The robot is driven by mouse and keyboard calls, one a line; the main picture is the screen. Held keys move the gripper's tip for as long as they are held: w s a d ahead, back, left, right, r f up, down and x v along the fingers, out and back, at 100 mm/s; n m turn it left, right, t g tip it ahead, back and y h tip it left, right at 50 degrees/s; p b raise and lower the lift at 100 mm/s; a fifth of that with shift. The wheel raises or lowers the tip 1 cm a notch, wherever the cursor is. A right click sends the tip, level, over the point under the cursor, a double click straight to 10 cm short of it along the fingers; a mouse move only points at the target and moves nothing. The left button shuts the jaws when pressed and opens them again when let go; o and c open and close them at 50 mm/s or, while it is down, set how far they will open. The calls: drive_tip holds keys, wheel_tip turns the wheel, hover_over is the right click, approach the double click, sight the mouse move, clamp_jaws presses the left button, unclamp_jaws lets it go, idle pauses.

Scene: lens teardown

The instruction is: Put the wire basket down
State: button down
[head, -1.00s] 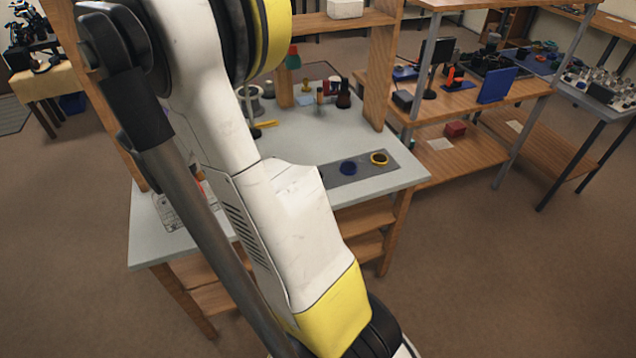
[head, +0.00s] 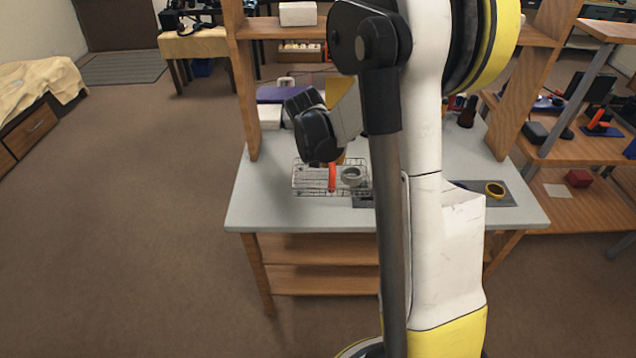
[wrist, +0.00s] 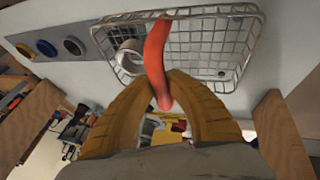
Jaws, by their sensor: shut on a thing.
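The wire basket (head: 305,183) is over the grey tabletop near its front edge, left of my arm in the head view. Its red-orange handle (head: 332,178) stands up from it. In the wrist view the basket (wrist: 205,50) fills the top, with the handle (wrist: 156,55) running down between my fingers. My gripper (wrist: 170,98) is shut on the handle, with a yellow finger on each side. A whitish ring (wrist: 130,58) and a small dark piece lie in the basket. I cannot tell whether the basket's bottom touches the table. In the head view my wrist largely hides the fingers.
The table (head: 265,213) has bare room left of the basket. The strip (wrist: 97,30) also shows in the wrist view. Wooden posts (head: 242,95) hold a shelf above the table.

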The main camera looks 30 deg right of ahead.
sight(314, 179)
drive_tip(key=w+a+f, duration=0.1)
drive_tip(key=a, duration=0.1)
drive_tip(key=w+a+f+b, duration=0.1)
drive_tip(key=w+a+f, duration=0.1)
drive_tip(key=shift+a+f, duration=0.15)
drive_tip(key=shift+f+b, duration=1.25)
drive_tip(key=shift+f, duration=0.75)
drive_tip(key=shift+f, duration=0.1)
drive_tip(key=c, duration=1.4)
unclamp_jaws()
drive_tip(key=shift+c, duration=0.2)
